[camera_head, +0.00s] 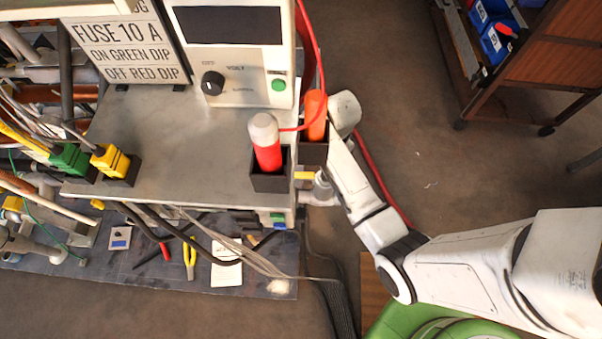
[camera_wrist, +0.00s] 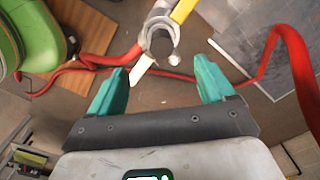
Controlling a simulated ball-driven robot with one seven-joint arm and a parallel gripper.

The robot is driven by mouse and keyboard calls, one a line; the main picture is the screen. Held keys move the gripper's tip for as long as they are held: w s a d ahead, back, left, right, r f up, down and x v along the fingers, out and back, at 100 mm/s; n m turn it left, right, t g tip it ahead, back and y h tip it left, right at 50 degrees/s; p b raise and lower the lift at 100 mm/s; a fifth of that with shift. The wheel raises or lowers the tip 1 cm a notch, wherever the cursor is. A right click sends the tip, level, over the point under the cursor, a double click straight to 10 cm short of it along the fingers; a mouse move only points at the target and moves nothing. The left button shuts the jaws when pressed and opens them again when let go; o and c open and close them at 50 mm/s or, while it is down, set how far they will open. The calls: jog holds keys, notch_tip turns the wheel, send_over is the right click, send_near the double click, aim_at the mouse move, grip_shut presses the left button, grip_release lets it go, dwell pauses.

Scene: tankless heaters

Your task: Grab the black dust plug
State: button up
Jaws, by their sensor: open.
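A pale round fitting (camera_wrist: 159,42) with a yellow handle (camera_wrist: 183,10) lies beyond the fingertips, near the middle of the gap. In the head view the same kind of fitting (camera_head: 323,187) and yellow handle (camera_head: 305,175) stick out at the right side of the bench. My gripper's fingers are not visible there.
Green (camera_head: 70,158) and yellow connectors (camera_head: 110,161) sit at left. A red hose (camera_wrist: 292,55) runs near the fingers.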

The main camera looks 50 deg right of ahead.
jog(key=f, duration=0.4)
jog(key=shift+w+a+f+b, duration=0.15)
jog(key=shift+w+f+b, duration=0.15)
jog(key=shift+b, duration=0.1)
jog(key=shift+s+f+b, duration=0.15)
jog(key=shift+f+b, duration=0.35)
jog(key=shift+f, duration=2.6)
jog(key=c, duration=1.2)
jog(key=shift+r, duration=0.1)
jog(key=shift+c, duration=0.2)
